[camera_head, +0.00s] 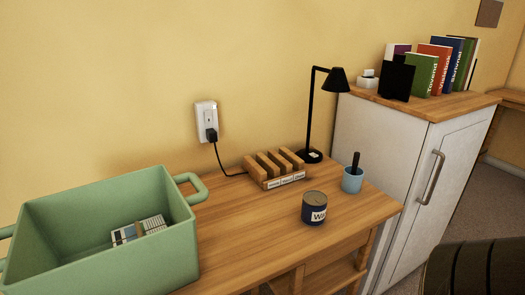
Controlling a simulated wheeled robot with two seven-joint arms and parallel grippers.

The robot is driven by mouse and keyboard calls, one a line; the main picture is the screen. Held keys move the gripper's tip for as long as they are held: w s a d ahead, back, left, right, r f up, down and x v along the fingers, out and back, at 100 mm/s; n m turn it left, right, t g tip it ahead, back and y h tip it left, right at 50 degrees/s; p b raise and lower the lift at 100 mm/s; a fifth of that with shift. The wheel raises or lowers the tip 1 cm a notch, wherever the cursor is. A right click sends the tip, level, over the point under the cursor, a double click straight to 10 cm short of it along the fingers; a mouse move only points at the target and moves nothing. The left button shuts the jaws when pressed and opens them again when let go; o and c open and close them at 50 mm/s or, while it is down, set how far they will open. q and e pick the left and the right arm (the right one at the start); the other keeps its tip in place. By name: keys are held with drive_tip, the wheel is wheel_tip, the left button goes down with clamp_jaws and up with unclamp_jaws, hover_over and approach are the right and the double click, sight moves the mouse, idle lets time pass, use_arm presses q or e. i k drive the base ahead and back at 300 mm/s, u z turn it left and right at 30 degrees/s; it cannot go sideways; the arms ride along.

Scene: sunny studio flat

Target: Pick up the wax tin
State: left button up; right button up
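The wax tin (314,208) is a short, dark blue cylinder with a brownish top and a white label that begins "Wa". It stands upright on the wooden table (240,235), toward the front right. Neither of my grippers shows in the head view.
A white cabinet (385,145) with books adjoins the table's right end.

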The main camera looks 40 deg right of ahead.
sight(313, 212)
drive_tip(key=z, duration=3.5)
drive_tip(key=i, duration=1.5)
drive_tip(key=u, duration=2.45)
